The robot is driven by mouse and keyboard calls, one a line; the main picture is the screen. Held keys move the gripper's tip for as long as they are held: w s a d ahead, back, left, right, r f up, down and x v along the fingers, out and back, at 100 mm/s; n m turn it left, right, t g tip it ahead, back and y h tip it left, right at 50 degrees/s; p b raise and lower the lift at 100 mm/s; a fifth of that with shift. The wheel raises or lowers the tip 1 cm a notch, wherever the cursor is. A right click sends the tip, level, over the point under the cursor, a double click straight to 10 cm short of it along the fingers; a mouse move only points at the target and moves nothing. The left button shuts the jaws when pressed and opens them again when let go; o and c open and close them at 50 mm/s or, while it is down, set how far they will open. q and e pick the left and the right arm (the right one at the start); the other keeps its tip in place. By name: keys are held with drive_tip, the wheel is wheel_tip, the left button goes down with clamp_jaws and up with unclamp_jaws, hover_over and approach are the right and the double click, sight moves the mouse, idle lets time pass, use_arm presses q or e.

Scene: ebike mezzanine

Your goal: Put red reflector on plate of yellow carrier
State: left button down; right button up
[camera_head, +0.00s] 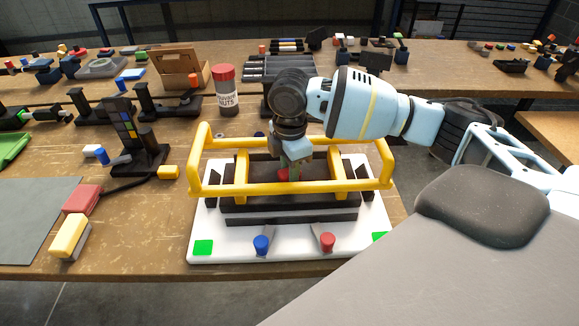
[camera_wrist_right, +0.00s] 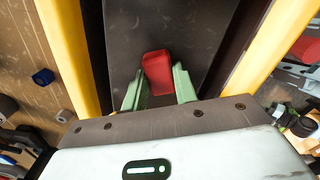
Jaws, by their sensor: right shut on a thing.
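The yellow carrier (camera_head: 290,188) is a yellow tube frame around a dark plate, standing on a white base on the table. My right gripper (camera_head: 287,170) reaches down inside the frame from above. It is shut on the red reflector (camera_head: 283,175), with the green fingers on either side of it. In the right wrist view the red reflector (camera_wrist_right: 158,72) sits between the fingertips over the dark plate (camera_wrist_right: 190,35), with yellow bars on both sides. I cannot tell whether the reflector touches the plate. My left gripper is not in view.
The white base (camera_head: 215,225) carries a blue knob (camera_head: 261,244) and a red knob (camera_head: 327,242) at its front. A jar with a red lid (camera_head: 224,90) and an open cardboard box (camera_head: 180,68) stand behind. A black stand (camera_head: 140,145) is to the left.

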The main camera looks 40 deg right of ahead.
drive_tip(key=o, duration=0.5)
drive_tip(key=shift+f, duration=0.15)
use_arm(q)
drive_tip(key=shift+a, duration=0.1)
use_arm(e)
drive_tip(key=o, duration=0.5)
drive_tip(key=shift+c, duration=0.2)
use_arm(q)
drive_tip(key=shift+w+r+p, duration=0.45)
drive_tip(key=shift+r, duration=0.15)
use_arm(e)
wheel_tip(320, 180, up, 12)
drive_tip(key=shift+r, duration=0.2)
